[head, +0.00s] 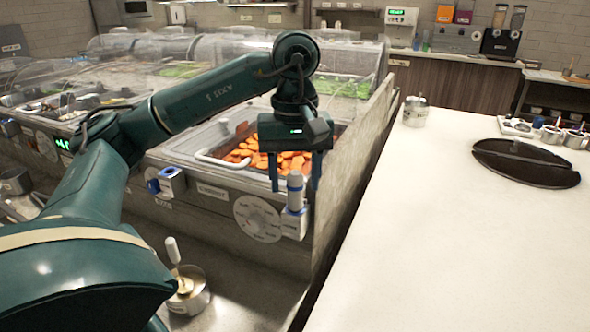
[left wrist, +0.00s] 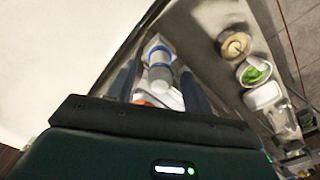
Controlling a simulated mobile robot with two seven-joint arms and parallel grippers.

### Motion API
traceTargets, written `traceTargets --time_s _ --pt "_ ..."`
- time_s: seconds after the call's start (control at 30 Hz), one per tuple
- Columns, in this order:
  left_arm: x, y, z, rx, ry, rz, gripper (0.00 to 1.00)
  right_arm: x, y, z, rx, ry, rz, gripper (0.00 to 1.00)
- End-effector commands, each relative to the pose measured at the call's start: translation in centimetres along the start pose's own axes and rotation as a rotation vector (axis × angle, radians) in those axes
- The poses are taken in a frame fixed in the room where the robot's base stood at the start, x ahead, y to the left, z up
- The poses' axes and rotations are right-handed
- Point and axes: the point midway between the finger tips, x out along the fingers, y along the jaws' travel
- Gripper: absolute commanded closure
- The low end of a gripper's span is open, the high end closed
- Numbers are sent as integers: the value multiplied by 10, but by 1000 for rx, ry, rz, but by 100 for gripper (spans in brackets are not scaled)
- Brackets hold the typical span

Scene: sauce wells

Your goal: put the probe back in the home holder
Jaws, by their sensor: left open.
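The probe (head: 295,186), a grey cylinder with a pale top, stands upright at a white-and-blue holder (head: 293,224) on the counter front, beside a round dial plate. The holder hides its lower end. My left gripper (head: 296,178) is open above the holder, with one blue finger on each side of the probe. In the left wrist view, the probe (left wrist: 158,72) shows between the two open fingers (left wrist: 158,88), with a blue band near its far end. I cannot tell if a finger touches it. A second white-and-blue holder (head: 172,182) is further left on the counter front. My right gripper is not in view.
A well of orange pieces (head: 250,150) lies behind the gripper under a clear guard. A panel (head: 350,165) separates it from the white worktop (head: 430,240), mostly bare. A metal pot (head: 187,292) with a handle stands at lower left.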

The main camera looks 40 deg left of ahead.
Motion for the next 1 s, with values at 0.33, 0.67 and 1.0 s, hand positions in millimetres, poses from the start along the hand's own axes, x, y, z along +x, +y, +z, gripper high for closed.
traceTargets --time_s 0.33,0.67,1.0 --pt "-18 1 0 0 3 6 50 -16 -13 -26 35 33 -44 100" --pt "-102 0 0 -1 3 3 50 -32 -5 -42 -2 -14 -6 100" --pt "-132 0 0 0 0 0 50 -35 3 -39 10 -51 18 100"
